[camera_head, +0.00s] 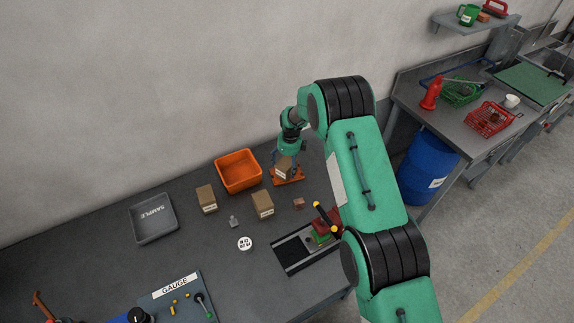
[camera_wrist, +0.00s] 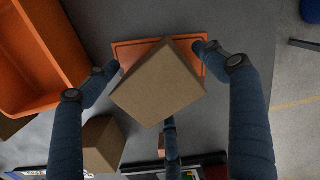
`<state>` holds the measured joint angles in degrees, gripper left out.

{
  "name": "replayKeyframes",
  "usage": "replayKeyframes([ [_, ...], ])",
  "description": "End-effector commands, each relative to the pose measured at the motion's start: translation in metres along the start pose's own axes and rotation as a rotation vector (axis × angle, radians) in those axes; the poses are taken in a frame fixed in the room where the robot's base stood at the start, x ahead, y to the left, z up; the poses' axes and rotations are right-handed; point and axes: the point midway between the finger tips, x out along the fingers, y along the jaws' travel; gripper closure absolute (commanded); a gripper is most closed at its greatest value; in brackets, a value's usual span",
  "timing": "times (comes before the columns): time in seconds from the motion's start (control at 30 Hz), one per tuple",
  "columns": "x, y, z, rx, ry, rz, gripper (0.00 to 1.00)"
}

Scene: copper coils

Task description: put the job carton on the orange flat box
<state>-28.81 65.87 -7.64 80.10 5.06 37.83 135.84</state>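A brown carton (camera_head: 283,168) is at the orange flat box (camera_head: 299,177), seeming to rest on it. In the wrist view the carton (camera_wrist: 160,85) sits turned at an angle and covers the near part of the orange flat box (camera_wrist: 128,52). Whether its whole underside touches the box is hidden. My gripper (camera_head: 285,158) is directly above the carton. In the wrist view my gripper (camera_wrist: 158,60) has its dark blue fingers spread around the carton, with gaps at the left and right fingertips. I cannot read a label on this carton.
Two other brown cartons, one left (camera_head: 206,199) and one nearer (camera_head: 262,205), stand close by. An orange bin (camera_head: 238,157) is just left of the flat box. A grey sample tray (camera_head: 136,226) lies farther left. A small reddish block (camera_head: 299,204) lies in front.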

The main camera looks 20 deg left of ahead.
Motion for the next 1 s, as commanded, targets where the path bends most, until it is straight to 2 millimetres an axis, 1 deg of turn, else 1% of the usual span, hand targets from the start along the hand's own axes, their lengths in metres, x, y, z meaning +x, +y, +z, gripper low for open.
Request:
replayKeyframes([
  [0.33,-0.002,0.000,0.000,0.000,0.000,0.000,0.16],
  [0.57,-0.013,0.000,0.000,0.000,0.000,0.000,0.16],
  [0.77,-0.033,-0.001,0.001,0.000,-0.002,-0.002,0.16],
  [1.0,-0.066,-0.001,0.001,0.000,-0.002,-0.002,0.16],
])
